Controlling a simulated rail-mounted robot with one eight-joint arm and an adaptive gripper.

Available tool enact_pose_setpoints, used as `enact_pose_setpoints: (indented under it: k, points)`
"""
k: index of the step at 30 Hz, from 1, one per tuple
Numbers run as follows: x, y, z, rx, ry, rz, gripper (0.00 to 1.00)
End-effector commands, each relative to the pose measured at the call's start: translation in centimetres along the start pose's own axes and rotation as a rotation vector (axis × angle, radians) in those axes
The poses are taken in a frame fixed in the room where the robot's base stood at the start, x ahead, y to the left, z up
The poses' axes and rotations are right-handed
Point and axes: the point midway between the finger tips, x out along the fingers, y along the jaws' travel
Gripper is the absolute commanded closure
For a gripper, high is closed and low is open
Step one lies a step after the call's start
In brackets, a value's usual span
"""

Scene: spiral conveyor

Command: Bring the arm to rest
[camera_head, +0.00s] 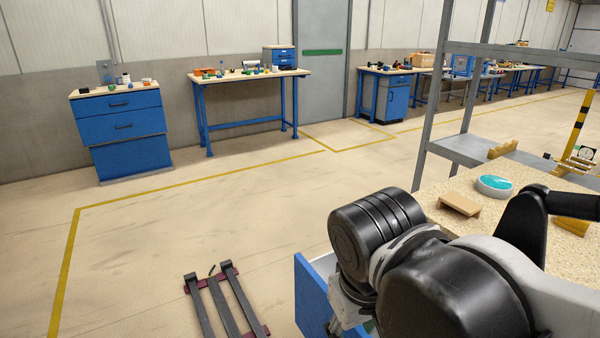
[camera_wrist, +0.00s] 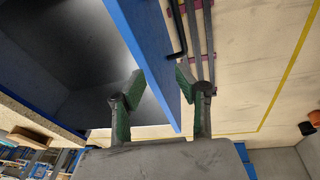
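My gripper (camera_wrist: 160,82) shows in the wrist view with its two green-padded fingers spread apart. The blue front panel (camera_wrist: 152,45) of an open drawer runs between the fingers. I cannot tell whether either finger touches the panel. The dark inside of the drawer (camera_wrist: 75,85) lies on the left. In the head view my arm is bent low at the right, beside the speckled worktop, and hides most of the gripper. The blue drawer front (camera_head: 312,300) shows just left of my arm.
The speckled worktop (camera_head: 450,222) holds a tan wedge (camera_head: 459,204) and a round teal-topped dish (camera_head: 494,186). A grey shelf frame (camera_head: 440,100) stands behind it. A dark pallet-like frame (camera_head: 224,300) lies on the floor. The floor at the left is mostly clear.

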Motion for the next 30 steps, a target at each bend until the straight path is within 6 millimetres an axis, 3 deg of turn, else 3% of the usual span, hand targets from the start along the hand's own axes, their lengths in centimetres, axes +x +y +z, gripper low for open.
enact_pose_setpoints:
  k: [1, 12, 18, 30]
  points:
    - [-1.0, 1.2, -0.1, 0.035, 0.027, -0.004, 0.69]
    - [-4.9, 8.4, -0.3, 0.255, 0.259, -0.004, 0.69]
    - [-6.7, 11.4, -0.1, 0.346, 0.361, 0.021, 0.69]
    - [-7.3, 12.7, 0.1, 0.383, 0.408, 0.036, 0.69]
